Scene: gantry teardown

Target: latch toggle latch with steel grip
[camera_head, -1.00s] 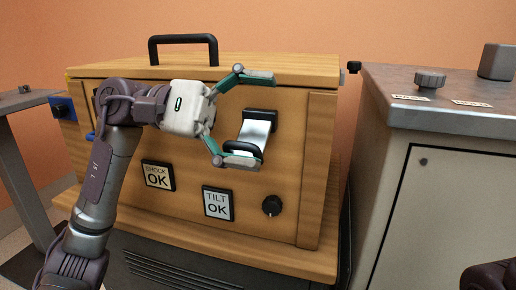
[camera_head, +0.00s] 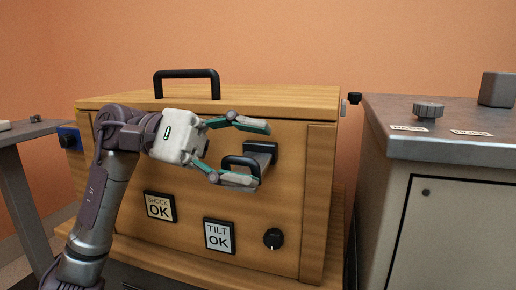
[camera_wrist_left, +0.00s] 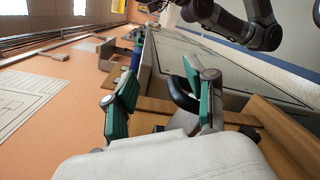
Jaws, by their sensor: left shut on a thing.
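The toggle latch (camera_head: 261,147) is on the front of a wooden crate (camera_head: 290,190). Its dark base shows on the panel, and its black looped grip (camera_head: 238,161) stands out from the panel. The grip also shows between the fingers in the left wrist view (camera_wrist_left: 182,97). My left gripper (camera_head: 258,156) is shut on the grip, one finger above it and one below. The fingers stay well apart and the lower one hides part of the steel lever. My right gripper is not in view.
Below the latch are a shock indicator (camera_head: 160,206), a tilt indicator (camera_head: 219,236) and a black knob (camera_head: 273,238). A black carry handle (camera_head: 187,76) tops the crate. A metal-topped cabinet (camera_head: 450,145) stands at the right, and a grey table (camera_head: 30,130) at the left.

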